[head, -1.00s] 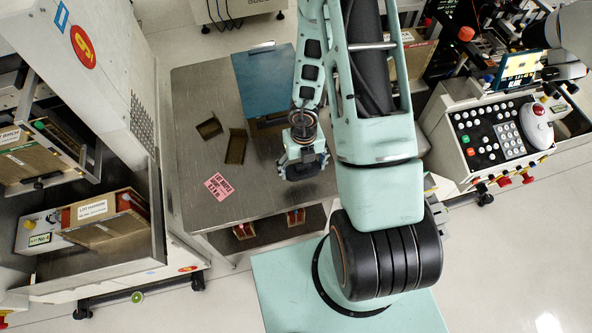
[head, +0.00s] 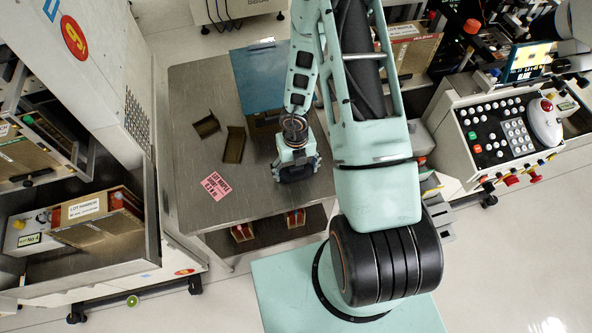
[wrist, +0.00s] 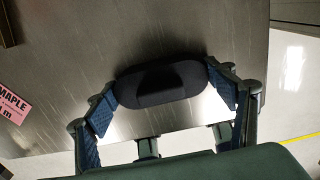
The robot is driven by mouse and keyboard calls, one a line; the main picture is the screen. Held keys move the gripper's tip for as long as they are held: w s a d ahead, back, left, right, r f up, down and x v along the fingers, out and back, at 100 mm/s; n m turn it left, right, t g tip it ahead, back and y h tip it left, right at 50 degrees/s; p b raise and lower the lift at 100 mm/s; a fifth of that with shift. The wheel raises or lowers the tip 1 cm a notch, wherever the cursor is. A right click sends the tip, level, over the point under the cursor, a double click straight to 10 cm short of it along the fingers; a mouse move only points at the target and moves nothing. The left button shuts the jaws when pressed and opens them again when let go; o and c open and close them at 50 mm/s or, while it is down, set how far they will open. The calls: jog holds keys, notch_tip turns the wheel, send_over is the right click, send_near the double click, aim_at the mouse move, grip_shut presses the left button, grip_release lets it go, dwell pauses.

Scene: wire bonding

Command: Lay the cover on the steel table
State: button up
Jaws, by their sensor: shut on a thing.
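My gripper (wrist: 163,95) has its blue-padded fingers closed on the two ends of a dark oval cover (wrist: 160,82) with a raised grip, in the wrist view. The cover is over the bare steel table (wrist: 130,35); I cannot tell whether it touches the top. In the head view my gripper (head: 297,166) points down over the front right part of the steel table (head: 195,85), in front of a blue-topped box. There the cover is mostly hidden by the gripper and is hard to tell apart from it.
Two brown angled brackets (head: 234,145) and a pink label (head: 217,186) lie left of my gripper. The blue-topped box (head: 258,75) stands behind it. A control console (head: 508,130) is at right, a machine with trays (head: 85,210) at left.

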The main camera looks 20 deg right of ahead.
jog(key=o, duration=1.1)
notch_tip(320, 180, up, 12)
jog(key=p, duration=0.4)
